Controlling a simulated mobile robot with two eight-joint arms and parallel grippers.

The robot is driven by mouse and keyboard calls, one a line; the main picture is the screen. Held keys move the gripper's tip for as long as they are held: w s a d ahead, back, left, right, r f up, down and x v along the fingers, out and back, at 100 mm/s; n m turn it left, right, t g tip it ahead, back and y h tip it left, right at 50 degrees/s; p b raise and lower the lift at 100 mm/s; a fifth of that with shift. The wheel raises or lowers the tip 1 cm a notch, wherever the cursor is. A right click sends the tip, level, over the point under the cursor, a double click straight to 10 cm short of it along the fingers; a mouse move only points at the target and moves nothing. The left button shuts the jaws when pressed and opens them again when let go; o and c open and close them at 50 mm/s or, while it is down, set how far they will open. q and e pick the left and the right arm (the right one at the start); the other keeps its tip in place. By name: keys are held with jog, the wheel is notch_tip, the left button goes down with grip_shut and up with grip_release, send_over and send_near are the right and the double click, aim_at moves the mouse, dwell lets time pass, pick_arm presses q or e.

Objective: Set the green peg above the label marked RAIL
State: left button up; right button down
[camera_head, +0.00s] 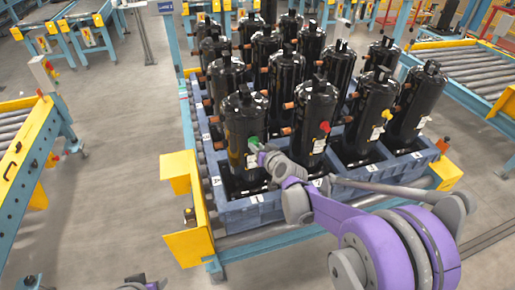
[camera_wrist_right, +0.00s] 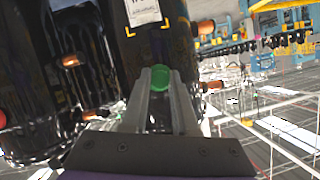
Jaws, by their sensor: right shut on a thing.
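The green peg (camera_head: 253,142) is at the front of the front-left black compressor (camera_head: 244,122), just above a white label (camera_head: 251,160) whose text I cannot read. My right gripper (camera_head: 260,149) reaches it from the right and is shut on it. In the right wrist view the green peg (camera_wrist_right: 160,78) sits between the two fingertips, against the dark compressor wall. A white label (camera_wrist_right: 142,12) with orange corner marks shows beyond it. No word RAIL can be read. A small part of my left arm (camera_head: 145,284) shows at the bottom edge; its jaws cannot be made out.
A blue crate (camera_head: 262,208) holds several upright compressors with copper stubs. A red peg (camera_head: 325,126) and a yellow peg (camera_head: 386,113) sit on neighbouring compressors. Yellow guards (camera_head: 188,245) stand at the pallet's left corner. Open floor (camera_head: 125,170) lies to the left.

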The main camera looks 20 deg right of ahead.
jog(key=shift+w, duration=0.2)
jog(key=c, duration=0.6)
grip_release()
jog(key=v, duration=1.1)
jog(key=s+f+n+g+h, duration=0.1)
jog(key=s+f+g, duration=0.2)
jog(key=s, duration=0.9)
jog(key=s+a+f+n+g+h, duration=0.1)
jog(key=s+f+g, duration=0.2)
jog(key=s, duration=0.9)
jog(key=shift+s+a+f+g+p, duration=0.3)
jog(key=shift+s+f+g, duration=0.1)
jog(key=shift+g, duration=0.5)
